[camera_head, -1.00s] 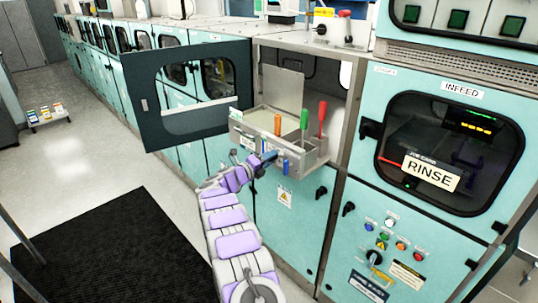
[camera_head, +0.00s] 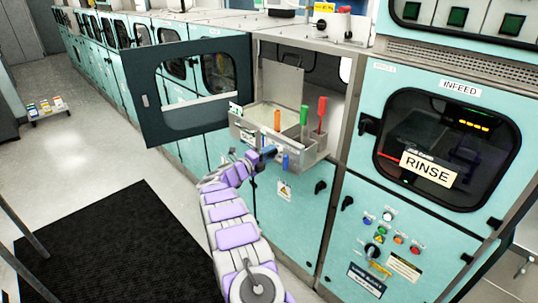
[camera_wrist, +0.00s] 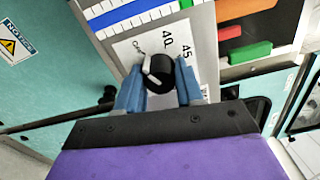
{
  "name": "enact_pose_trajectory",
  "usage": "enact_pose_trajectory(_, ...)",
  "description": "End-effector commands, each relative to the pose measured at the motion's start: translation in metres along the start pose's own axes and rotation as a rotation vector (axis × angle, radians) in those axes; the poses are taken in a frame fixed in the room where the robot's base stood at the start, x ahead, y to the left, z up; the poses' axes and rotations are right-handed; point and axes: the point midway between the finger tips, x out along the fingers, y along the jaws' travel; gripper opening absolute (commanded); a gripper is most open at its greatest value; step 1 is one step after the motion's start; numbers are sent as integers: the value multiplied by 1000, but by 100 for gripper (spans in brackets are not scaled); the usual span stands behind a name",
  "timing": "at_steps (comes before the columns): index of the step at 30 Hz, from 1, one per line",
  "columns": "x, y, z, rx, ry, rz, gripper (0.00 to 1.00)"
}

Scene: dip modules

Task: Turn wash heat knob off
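The wash heat knob (camera_wrist: 160,72) is black with a pale pointer. It sits on a white dial label (camera_wrist: 150,40) marked 40 and 45, in the wrist view. My gripper (camera_wrist: 160,88) has its two blue fingers apart, one on each side of the knob. Narrow gaps seem to show beside the knob; I cannot tell whether either finger touches it. In the head view my gripper (camera_head: 265,153) is at the front of the grey wash tank (camera_head: 243,133), and the knob is hidden there.
An open dark-framed door (camera_head: 150,100) stands left of the tank. Orange, green and red (camera_head: 321,112) handles rise from the tank. The rinse cabinet (camera_head: 350,225) with a button panel is at right. A black mat (camera_head: 120,240) lies on the floor.

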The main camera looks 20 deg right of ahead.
Motion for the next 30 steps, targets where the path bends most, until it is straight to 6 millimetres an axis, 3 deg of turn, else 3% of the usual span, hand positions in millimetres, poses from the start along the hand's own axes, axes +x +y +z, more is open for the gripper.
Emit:
enact_pose_trajectory(7,-2,-1,0,1,-2,0,60)
enact_pose_trajectory(17,-5,-2,-1,2,0,0,61)
enact_pose_trajectory(23,-33,-2,0,1,-4,2,61)
enact_pose_trajectory(30,-87,-1,0,1,-4,2,61)
